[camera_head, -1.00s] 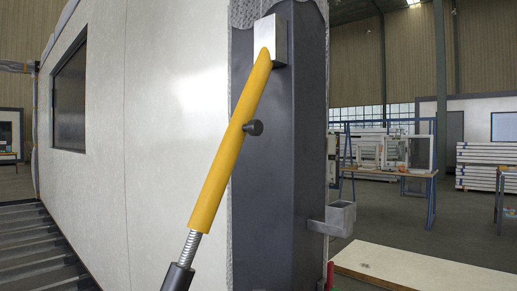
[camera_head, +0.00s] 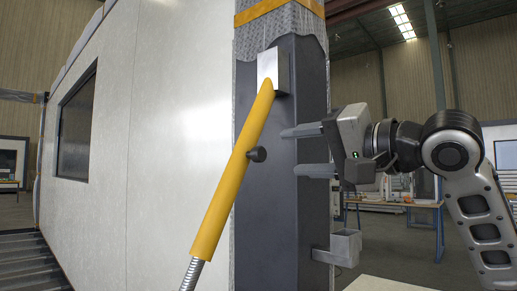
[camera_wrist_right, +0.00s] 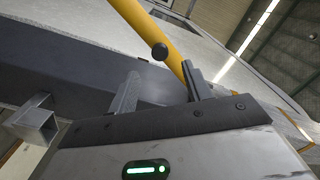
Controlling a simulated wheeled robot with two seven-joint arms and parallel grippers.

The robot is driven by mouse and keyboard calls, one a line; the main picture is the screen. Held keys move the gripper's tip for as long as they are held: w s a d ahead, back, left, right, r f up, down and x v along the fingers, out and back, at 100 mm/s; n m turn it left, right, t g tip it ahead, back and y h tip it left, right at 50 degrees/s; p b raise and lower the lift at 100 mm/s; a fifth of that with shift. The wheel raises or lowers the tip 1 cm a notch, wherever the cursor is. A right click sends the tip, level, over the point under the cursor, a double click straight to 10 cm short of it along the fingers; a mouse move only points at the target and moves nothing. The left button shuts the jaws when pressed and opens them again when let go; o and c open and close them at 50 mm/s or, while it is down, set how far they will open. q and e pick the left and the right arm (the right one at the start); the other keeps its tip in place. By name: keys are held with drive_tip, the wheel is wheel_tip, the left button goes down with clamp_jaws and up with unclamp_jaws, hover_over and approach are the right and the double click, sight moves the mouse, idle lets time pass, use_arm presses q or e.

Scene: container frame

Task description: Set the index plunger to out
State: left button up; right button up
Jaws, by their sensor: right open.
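The index plunger (camera_head: 257,154) is a small dark round knob on the dark grey post, beside the yellow tube. In the right wrist view the knob (camera_wrist_right: 160,52) shows above the gap between the fingertips. My right gripper (camera_head: 308,151) is open and empty, to the right of the knob in the head view, its fingers pointing left, one above and one below the knob's height. The fingertips are apart from the knob. How far out the knob stands is hard to tell. My left gripper is not in view.
The yellow tube (camera_head: 232,180) slopes down from a metal bracket (camera_head: 273,70) on the dark post (camera_head: 285,210). A small grey square cup (camera_head: 345,245) juts from the post below my right gripper. A white wall panel (camera_head: 160,130) fills the left.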

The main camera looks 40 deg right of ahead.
sight(262, 154)
drive_tip(key=w+p, duration=0.1)
drive_tip(key=w, duration=0.2)
drive_tip(key=w+p, duration=0.1)
drive_tip(key=w, duration=0.2)
drive_tip(key=w+p, duration=0.1)
drive_tip(key=w, duration=0.2)
drive_tip(key=shift+w+a, duration=0.3)
drive_tip(key=shift+a, duration=0.1)
clamp_jaws()
drive_tip(key=shift+s, duration=0.15)
